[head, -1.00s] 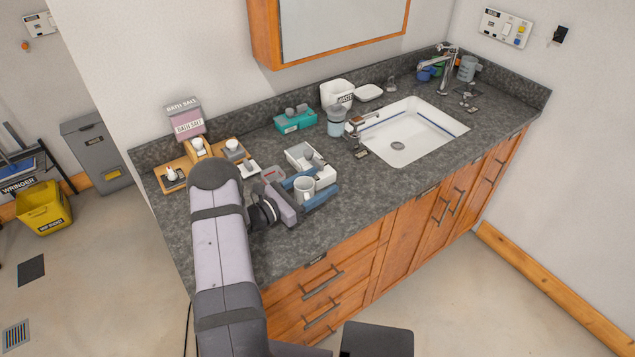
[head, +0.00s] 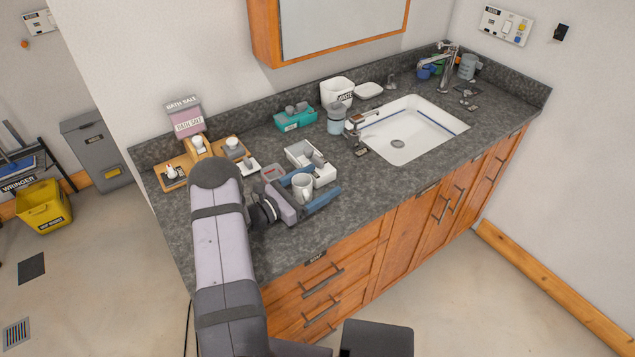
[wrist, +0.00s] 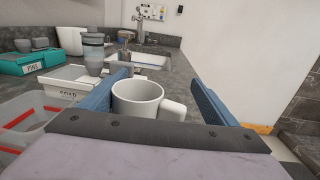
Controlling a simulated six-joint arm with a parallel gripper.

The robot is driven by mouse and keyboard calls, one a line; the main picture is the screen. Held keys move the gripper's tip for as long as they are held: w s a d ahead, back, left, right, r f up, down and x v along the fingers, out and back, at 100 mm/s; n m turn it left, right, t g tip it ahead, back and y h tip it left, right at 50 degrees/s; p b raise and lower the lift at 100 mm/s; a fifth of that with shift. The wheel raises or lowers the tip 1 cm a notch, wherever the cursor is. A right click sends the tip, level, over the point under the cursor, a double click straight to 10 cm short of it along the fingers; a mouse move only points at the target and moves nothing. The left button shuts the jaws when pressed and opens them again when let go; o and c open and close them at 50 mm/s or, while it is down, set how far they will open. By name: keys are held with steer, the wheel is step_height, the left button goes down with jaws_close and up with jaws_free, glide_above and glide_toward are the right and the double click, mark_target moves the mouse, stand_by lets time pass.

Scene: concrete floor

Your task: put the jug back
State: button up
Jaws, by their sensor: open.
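A white mug-like jug (head: 303,186) with a side handle stands upright on the grey counter near its front edge. My gripper (head: 326,180) is open, with one blue finger on each side of it. In the wrist view the jug (wrist: 137,97) sits between the fingers of my gripper (wrist: 160,80), close to the left finger, its handle pointing right toward the other finger. A gap shows on the right side; whether the left finger touches it I cannot tell. Its lower part is hidden by the gripper body in the wrist view.
A white soap tray (head: 322,177) and a grey tray with red stripes (wrist: 25,117) lie close to the left finger. A teal pins box (head: 294,121), a grey-blue cup (head: 335,124) and the sink (head: 425,140) are farther back. Counter is clear right of the gripper.

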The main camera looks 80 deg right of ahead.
mark_target(302, 191)
steer(key=b+v, duration=0.3)
steer(key=v, duration=0.7)
steer(key=shift+w+a+r+b, duration=0.1)
steer(key=shift+w+a+b, duration=0.2)
steer(key=shift+b, duration=0.05)
steer(key=shift+w+a, duration=0.35)
steer(key=shift+a, duration=0.15)
